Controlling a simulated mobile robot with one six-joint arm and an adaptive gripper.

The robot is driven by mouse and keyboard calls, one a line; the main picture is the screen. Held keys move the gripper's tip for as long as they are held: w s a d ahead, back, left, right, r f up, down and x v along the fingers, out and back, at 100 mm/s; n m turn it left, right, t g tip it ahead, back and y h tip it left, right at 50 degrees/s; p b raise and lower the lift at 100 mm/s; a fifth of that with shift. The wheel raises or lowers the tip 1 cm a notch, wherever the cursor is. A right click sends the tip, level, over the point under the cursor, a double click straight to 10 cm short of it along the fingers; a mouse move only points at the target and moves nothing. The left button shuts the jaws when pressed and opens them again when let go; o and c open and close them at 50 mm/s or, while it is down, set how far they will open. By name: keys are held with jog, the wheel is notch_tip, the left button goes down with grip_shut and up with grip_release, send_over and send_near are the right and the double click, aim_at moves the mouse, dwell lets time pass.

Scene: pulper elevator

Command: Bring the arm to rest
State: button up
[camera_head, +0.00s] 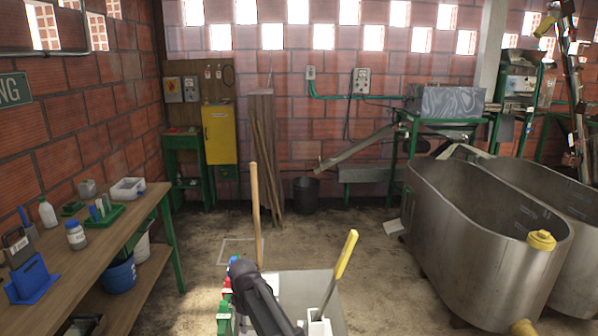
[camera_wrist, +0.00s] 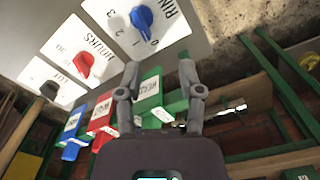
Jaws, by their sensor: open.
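My gripper (camera_wrist: 158,80) is open in the wrist view, its two grey fingers spread apart. A green labelled tag (camera_wrist: 149,88) shows between and beyond the fingers; I cannot tell how far it is from them. A red tag (camera_wrist: 101,115) and a blue tag (camera_wrist: 74,122) are beside it to the left. White panels above carry a blue knob (camera_wrist: 141,17), a red knob (camera_wrist: 84,65) and a black knob (camera_wrist: 49,90). In the head view my dark arm (camera_head: 262,300) is at the bottom centre, and its fingers cannot be made out.
A pale box (camera_head: 328,290) beside my arm holds a yellow-handled tool (camera_head: 346,255); a wooden pole (camera_head: 254,205) stands close by. A wooden workbench (camera_head: 105,245) with bottles is at left. Large steel tanks (camera_head: 480,255) fill the right.

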jog(key=s+d+f+m+b, duration=0.1)
jog(key=d+f+m, duration=0.1)
jog(key=d, duration=0.3)
jog(key=s+d+f+m+b, duration=0.1)
jog(key=d+m+b, duration=0.1)
jog(key=d, duration=0.4)
jog(key=s+d+f+m+b, duration=0.2)
jog(key=d, duration=0.4)
jog(key=shift+d+f, duration=0.2)
jog(key=shift+f, duration=0.1)
jog(key=s+d+f+m+b, duration=0.2)
jog(key=s+d+m, duration=0.15)
jog(key=d, duration=0.35)
jog(key=s+d+f+m+b, duration=0.3)
jog(key=s+d, duration=0.1)
jog(key=d, duration=0.3)
notch_tip(320, 180, up, 14)
jog(key=p, duration=1.3)
jog(key=shift+p, duration=0.4)
jog(key=shift+s, duration=0.1)
